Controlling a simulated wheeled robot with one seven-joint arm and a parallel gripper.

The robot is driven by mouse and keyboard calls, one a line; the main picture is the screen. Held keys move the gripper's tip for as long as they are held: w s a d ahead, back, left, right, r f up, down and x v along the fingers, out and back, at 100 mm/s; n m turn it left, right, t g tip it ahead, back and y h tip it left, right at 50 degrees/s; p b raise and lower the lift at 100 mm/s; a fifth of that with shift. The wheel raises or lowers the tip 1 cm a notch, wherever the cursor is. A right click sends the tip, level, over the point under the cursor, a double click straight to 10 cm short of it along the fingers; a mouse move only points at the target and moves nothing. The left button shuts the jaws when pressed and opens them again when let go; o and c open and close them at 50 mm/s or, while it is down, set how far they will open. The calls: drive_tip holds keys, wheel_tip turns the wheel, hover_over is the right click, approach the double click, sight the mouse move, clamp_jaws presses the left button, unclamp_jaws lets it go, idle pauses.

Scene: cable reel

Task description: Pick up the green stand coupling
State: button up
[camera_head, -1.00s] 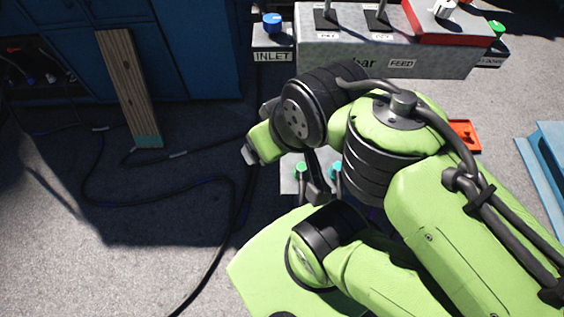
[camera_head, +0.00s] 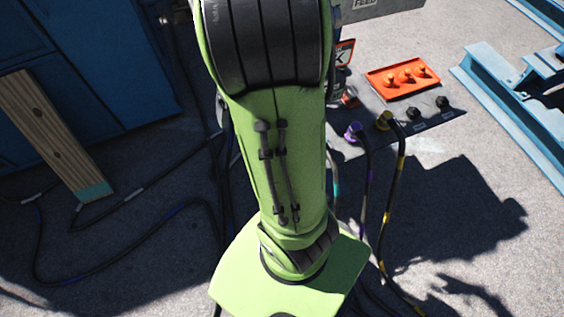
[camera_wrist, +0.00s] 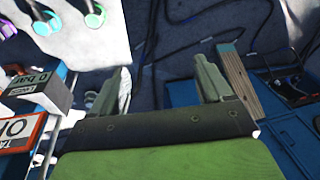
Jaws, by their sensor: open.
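The green stand coupling (camera_wrist: 95,15) shows near the top of the wrist view, left of centre, upright on a pale plate. A teal coupling (camera_wrist: 43,23) stands beside it to the left, with a purple one (camera_wrist: 8,29) at the left edge. My gripper (camera_wrist: 163,68) is open in the wrist view, with nothing between its two fingers. The green coupling lies apart from the fingers, beyond them and to the left. In the head view my arm hides the green coupling and my gripper.
Cables cross the floor. A wooden plank (camera_head: 52,135) leans by the blue cabinet; blue beams (camera_head: 510,95) lie at right.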

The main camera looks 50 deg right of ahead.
drive_tip(key=s+d+f+m+g+h+b, duration=0.1)
drive_tip(key=s+d+f+b, duration=0.15)
drive_tip(key=d+f, duration=0.45)
drive_tip(key=s+d+f+m+g+b, duration=0.1)
drive_tip(key=s+d+f+b, duration=0.15)
drive_tip(key=d+f, duration=0.45)
drive_tip(key=f+b, duration=0.1)
drive_tip(key=f, duration=0.3)
drive_tip(key=a+f+b, duration=0.1)
drive_tip(key=f+b, duration=0.1)
drive_tip(key=f, duration=0.1)
drive_tip(key=a+f+b, duration=0.1)
drive_tip(key=f, duration=0.3)
drive_tip(key=shift+w+a+f, duration=0.15)
drive_tip(key=shift+w+f, duration=0.1)
drive_tip(key=shift+f, duration=0.1)
wheel_tip(320, 180, down, 6)
drive_tip(key=b, duration=0.3)
drive_tip(key=shift+r, duration=0.3)
drive_tip(key=c, duration=1.2)
